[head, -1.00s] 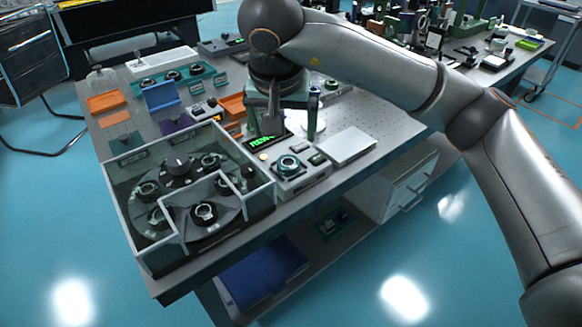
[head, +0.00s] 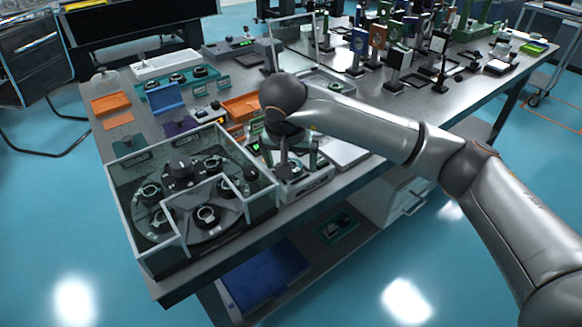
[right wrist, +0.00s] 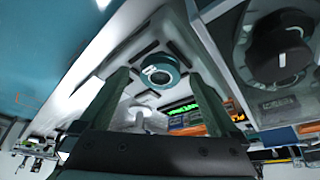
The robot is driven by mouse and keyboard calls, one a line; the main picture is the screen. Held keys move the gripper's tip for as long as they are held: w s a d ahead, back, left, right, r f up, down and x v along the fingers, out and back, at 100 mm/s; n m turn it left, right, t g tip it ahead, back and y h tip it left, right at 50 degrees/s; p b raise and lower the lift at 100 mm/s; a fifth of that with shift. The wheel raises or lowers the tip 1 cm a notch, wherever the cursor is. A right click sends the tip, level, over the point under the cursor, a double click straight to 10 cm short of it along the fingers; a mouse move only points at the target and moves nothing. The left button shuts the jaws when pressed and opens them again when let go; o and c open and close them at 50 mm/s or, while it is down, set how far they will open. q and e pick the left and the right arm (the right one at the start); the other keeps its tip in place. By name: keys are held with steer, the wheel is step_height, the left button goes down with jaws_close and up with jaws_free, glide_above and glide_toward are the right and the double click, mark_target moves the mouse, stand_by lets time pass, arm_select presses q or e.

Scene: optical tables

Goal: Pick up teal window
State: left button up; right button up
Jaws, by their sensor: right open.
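The teal window, a teal ring with a light centre (right wrist: 160,72), sits on the top of a pale instrument (head: 308,187). My right gripper (right wrist: 157,76) is open in the right wrist view, with one finger on each side of the ring in the picture. The gripper looks empty, and I cannot tell how far its tips are above the ring. In the head view the right gripper (head: 298,163) points down over the instrument and hides the ring. My left gripper is not in view.
A clear-walled enclosure with a carousel of black-ringed mounts (head: 190,195) stands close to the left of the gripper. A pale flat box (head: 345,153) lies to the right. Orange trays (head: 242,106) lie behind. Optics posts crowd the far table. The instrument is near the table's front edge.

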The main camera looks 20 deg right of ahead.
jaws_close()
stand_by(0.8)
steer(key=shift+r, duration=0.1)
